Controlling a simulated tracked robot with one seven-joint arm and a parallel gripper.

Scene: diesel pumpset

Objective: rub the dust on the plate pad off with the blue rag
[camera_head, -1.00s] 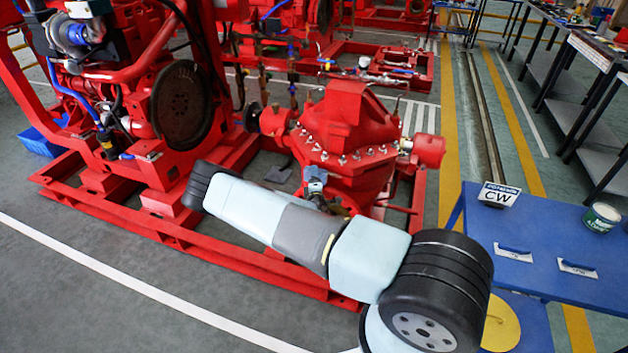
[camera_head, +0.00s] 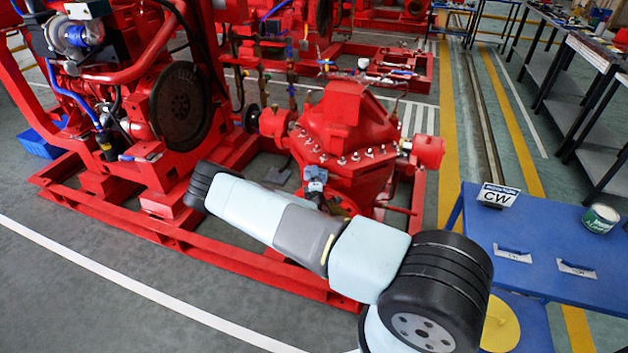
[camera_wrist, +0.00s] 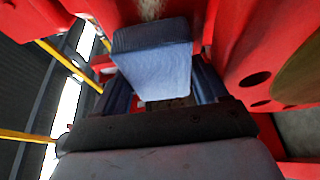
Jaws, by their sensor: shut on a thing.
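The blue rag (camera_wrist: 152,62) is a folded, pale blue pad in the wrist view. My gripper (camera_wrist: 162,92) is shut on it, with a dark blue finger on either side. Just beyond the rag's far edge, a pale, tan dusty patch (camera_wrist: 151,9) shows on a red surface at the top of the wrist view. Whether the rag touches that surface I cannot tell. In the head view my arm reaches left and back to the red pump, and the small blue-grey rag end (camera_head: 316,179) shows low in front of the pump casing. The dust does not show there.
The red pump casing (camera_head: 345,115) with its bolted flange stands close behind my gripper. Red base rails (camera_head: 200,245) run below my arm. Open floor lies at the front left.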

